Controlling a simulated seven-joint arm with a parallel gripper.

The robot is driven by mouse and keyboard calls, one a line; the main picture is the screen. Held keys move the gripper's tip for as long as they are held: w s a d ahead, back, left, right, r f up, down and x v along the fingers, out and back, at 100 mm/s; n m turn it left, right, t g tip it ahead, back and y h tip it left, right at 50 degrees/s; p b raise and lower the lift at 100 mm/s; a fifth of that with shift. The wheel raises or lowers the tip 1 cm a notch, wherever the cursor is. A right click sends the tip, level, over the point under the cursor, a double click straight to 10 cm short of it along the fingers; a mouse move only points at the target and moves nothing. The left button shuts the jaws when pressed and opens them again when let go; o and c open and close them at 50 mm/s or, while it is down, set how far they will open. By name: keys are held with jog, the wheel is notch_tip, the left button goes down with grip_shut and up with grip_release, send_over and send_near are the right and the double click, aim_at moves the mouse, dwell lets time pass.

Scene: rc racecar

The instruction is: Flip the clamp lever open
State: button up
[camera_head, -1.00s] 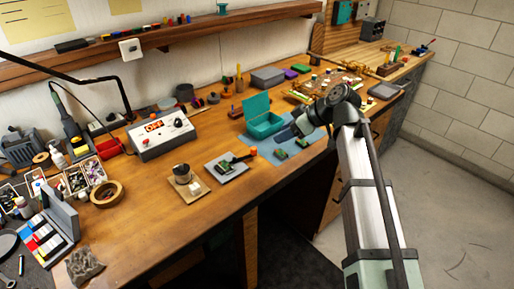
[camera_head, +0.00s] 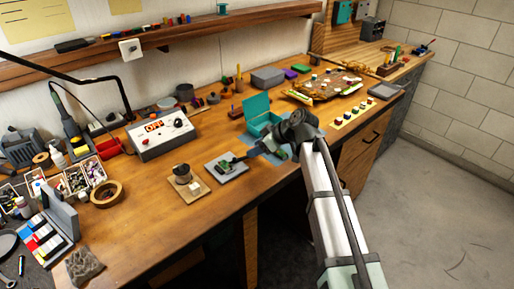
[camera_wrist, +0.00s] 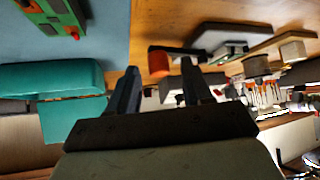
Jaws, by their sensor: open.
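A grey plate (camera_head: 232,178) on the bench carries a small green part and the black clamp lever (camera_head: 239,159). The lever's orange end (camera_wrist: 159,63) shows in the wrist view between my two fingertips, with the dark lever arm running from it toward the plate. My gripper is open, with one finger on each side of the orange end in the picture. I cannot tell whether a finger touches it.
A teal open box (camera_head: 262,122) stands just behind my gripper, near a blue mat with green boards. A wooden block with a dark cylinder (camera_head: 182,172) sits left of the plate. A grey power supply (camera_head: 160,137) reads OFF. The bench front edge is close.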

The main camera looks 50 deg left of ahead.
jog(key=shift+a+f, duration=0.15)
jog(key=shift+f, duration=0.05)
jog(key=shift+c, duration=0.2)
grip_shut()
dwell(0.4)
